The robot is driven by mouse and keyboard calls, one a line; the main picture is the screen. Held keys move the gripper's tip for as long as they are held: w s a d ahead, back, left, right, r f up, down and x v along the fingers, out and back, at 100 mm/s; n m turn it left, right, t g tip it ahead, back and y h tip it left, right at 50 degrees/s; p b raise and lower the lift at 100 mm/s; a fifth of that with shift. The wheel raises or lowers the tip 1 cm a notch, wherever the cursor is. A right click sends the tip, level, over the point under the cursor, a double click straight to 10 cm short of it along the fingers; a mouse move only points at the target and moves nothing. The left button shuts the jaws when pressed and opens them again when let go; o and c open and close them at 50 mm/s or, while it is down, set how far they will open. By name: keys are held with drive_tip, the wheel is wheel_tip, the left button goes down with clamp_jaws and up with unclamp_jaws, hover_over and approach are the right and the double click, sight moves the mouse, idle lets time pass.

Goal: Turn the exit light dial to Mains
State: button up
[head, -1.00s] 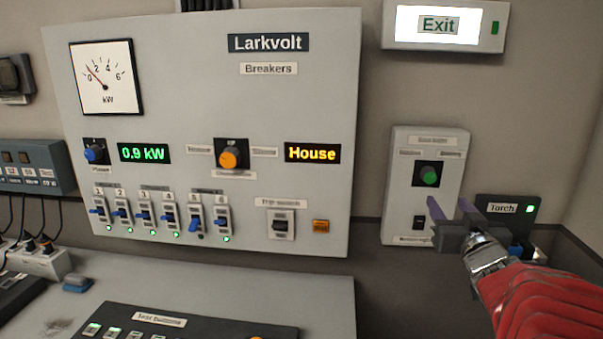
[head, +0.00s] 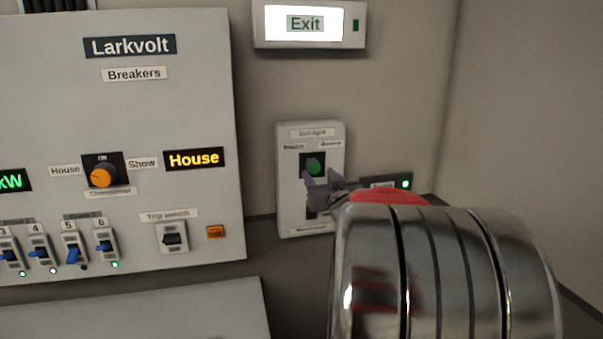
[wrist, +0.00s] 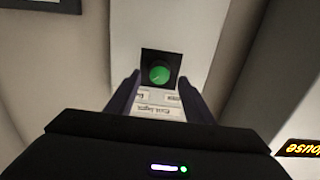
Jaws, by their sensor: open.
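The exit light dial (head: 314,167) is a green knob on a black square, on a pale wall box labelled Exit light (head: 285,215). Two small labels sit above the dial, too blurred to read surely. My gripper (head: 322,176) is open, its purple fingers just in front of and below the dial in the head view. In the wrist view the green dial (wrist: 160,74) shows ahead, between and beyond the two fingertips (wrist: 160,88). The fingers look apart from it, with nothing between them. The box's lower part is partly hidden by my gripper.
The lit Exit sign (head: 306,24) hangs above the box. The Larkvolt breaker panel (head: 200,100) stands to the left, with an orange knob (head: 101,177) and several switches. A dark Torch holder (head: 400,181) with a green light is close right of my gripper, partly hidden.

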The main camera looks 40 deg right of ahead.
sight(315, 170)
drive_tip(key=shift+x, duration=1.8)
drive_tip(key=c, duration=1)
